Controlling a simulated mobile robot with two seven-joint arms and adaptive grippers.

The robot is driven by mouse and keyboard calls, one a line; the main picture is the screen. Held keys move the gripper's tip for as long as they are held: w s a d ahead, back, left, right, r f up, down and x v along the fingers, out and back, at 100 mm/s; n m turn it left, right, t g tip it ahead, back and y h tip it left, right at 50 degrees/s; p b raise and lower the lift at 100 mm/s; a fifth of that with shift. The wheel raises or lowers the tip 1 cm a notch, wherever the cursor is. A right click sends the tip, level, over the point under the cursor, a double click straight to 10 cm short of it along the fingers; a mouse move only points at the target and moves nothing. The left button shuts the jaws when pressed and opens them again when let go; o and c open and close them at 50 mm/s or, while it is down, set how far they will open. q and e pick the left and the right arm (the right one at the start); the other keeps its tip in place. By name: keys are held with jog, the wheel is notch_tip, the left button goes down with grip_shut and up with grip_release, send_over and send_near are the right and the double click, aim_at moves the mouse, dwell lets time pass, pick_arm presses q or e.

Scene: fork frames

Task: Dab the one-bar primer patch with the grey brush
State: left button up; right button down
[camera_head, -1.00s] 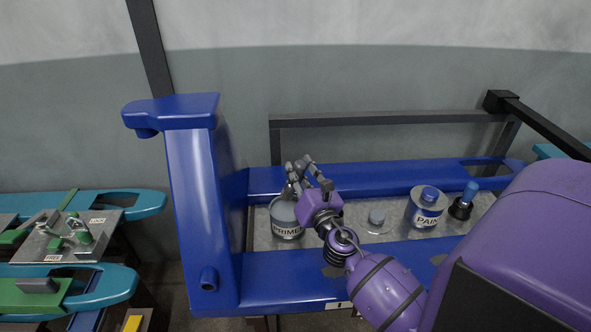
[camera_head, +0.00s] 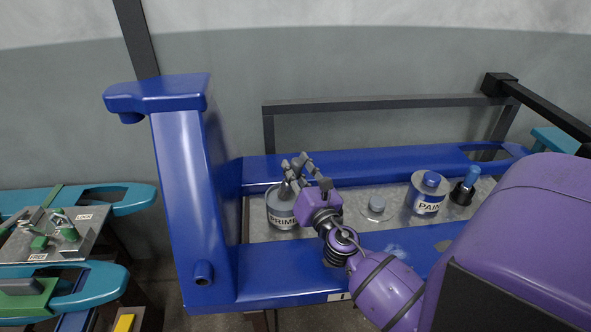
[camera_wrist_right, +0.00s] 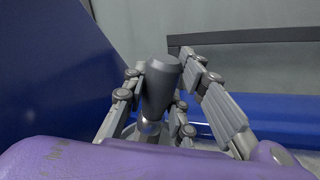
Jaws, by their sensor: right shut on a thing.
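My right gripper (camera_head: 296,178) is shut on the grey brush (camera_head: 286,188) over the primer tin (camera_head: 282,216), at the left of the grey tray. In the right wrist view the dark grey brush handle (camera_wrist_right: 160,88) stands nearly upright between the fingers. The bristle end is hidden, so I cannot tell whether it touches primer. A white label with one bar (camera_head: 338,297) is on the front of the blue rail. My left gripper is not in view.
A tall blue post (camera_head: 185,190) rises left of the primer tin. A dark frame stands behind.

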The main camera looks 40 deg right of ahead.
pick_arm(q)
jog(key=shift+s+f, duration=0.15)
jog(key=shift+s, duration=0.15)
pick_arm(e)
jog(key=shift+f, duration=0.15)
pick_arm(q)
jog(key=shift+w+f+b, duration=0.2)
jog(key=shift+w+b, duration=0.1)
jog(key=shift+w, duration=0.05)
pick_arm(e)
jog(key=shift+f, duration=0.2)
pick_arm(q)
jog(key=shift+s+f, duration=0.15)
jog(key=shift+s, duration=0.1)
pick_arm(e)
jog(key=shift+f, duration=0.1)
jog(key=shift+f, duration=0.2)
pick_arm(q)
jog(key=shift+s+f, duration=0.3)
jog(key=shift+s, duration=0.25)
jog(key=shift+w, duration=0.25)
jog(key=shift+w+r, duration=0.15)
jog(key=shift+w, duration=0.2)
